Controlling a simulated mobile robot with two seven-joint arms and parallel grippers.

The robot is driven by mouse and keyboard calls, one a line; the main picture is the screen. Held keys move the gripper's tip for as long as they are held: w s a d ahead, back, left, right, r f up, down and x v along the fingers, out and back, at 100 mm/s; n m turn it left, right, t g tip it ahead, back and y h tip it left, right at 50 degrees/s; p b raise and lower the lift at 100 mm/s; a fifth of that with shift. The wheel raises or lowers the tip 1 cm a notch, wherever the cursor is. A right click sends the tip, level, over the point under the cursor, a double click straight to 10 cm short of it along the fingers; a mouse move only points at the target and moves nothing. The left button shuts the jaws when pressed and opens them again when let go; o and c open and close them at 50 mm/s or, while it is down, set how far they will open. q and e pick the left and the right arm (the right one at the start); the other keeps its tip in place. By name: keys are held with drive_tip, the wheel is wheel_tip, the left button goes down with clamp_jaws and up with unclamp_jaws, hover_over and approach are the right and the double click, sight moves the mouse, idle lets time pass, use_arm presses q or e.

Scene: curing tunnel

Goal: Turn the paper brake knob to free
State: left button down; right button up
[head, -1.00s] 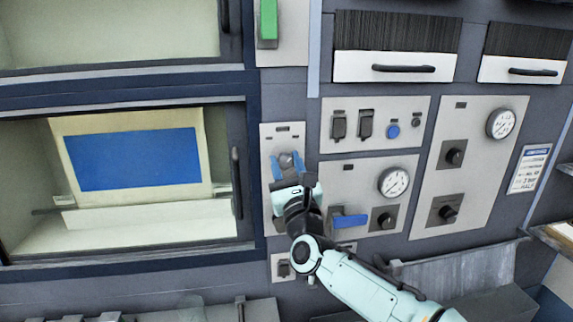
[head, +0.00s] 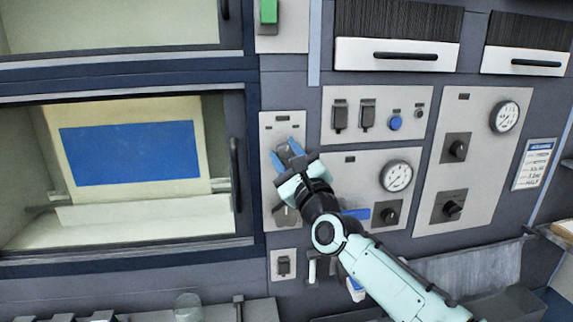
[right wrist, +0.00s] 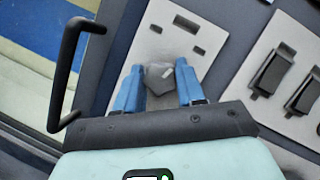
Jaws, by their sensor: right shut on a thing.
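A grey knob (head: 287,151) sits on the upper part of a narrow pale panel (head: 268,128). It shows clearly as a faceted grey knob (right wrist: 159,77) with a light mark in the right wrist view. My right gripper (head: 287,154) has its blue fingers on either side of this knob and is shut on it. The fingers also show in the right wrist view (right wrist: 158,85). Labels are too small to read, so I cannot tell which setting the knob points to. My left gripper is not in view.
A second knob (head: 285,215) is lower on the same panel, partly beside my gripper. A dark door handle (head: 235,173) stands out to the left. A blue handle (head: 356,214), a gauge (head: 396,176) and black knobs are to the right.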

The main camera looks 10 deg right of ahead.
drive_tip(key=n+g+y, duration=0.1)
drive_tip(key=n, duration=0.2)
drive_tip(key=shift+d+n+b, duration=0.1)
drive_tip(key=shift+n+b, duration=0.2)
drive_tip(key=shift+n, duration=0.1)
drive_tip(key=n+g+y, duration=0.1)
drive_tip(key=n, duration=0.2)
drive_tip(key=shift+r+p, duration=0.15)
drive_tip(key=shift+p, duration=0.25)
drive_tip(key=n+p, duration=0.1)
drive_tip(key=n, duration=0.1)
drive_tip(key=n+g+p, duration=0.1)
drive_tip(key=shift+r+n+g, duration=0.15)
drive_tip(key=shift+n+g, duration=0.15)
drive_tip(key=shift+n, duration=0.1)
drive_tip(key=shift+n+g+p, duration=0.4)
drive_tip(key=shift+n+p, duration=0.55)
drive_tip(key=shift+n, duration=0.05)
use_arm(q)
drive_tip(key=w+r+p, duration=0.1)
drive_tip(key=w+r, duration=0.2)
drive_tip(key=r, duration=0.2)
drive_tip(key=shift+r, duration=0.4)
use_arm(e)
drive_tip(key=shift+n, duration=0.7)
drive_tip(key=shift+g, duration=0.3)
